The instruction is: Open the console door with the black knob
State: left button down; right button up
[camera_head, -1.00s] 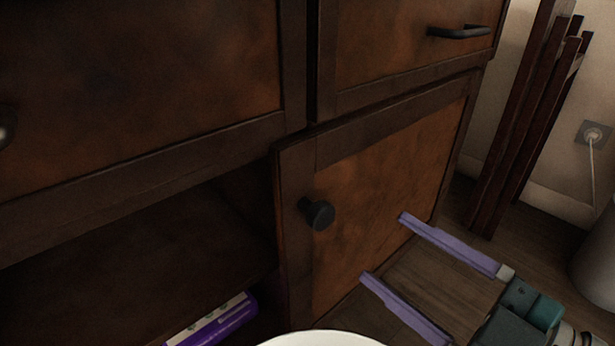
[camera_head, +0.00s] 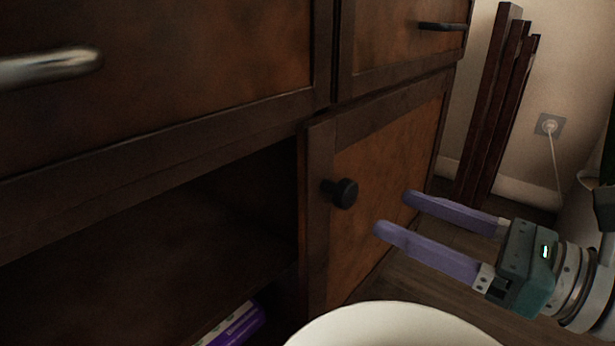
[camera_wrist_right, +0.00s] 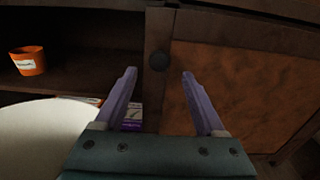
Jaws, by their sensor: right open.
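The console door (camera_head: 375,170) is a brown panel in a dark frame at the lower right of the cabinet, and it looks shut. Its round black knob (camera_head: 344,192) sticks out near the door's left edge. My right gripper (camera_head: 391,213) is open and empty, with two purple fingers pointing left toward the knob and a gap between them and it. My left gripper is not in view.
An open shelf (camera_head: 150,250) is left of the door, with a purple box (camera_head: 236,326) low inside. An orange pot (camera_wrist_right: 28,61) stands on the shelf in the right wrist view. A drawer with a black handle (camera_head: 442,26) is above the door. Dark wooden slats (camera_head: 490,110) lean against the wall.

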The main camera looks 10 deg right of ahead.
aim_at(352, 194)
jog(key=b+x, duration=0.2)
jog(key=x, duration=0.5)
jog(key=c, duration=0.3)
grip_shut()
dwell(1.0)
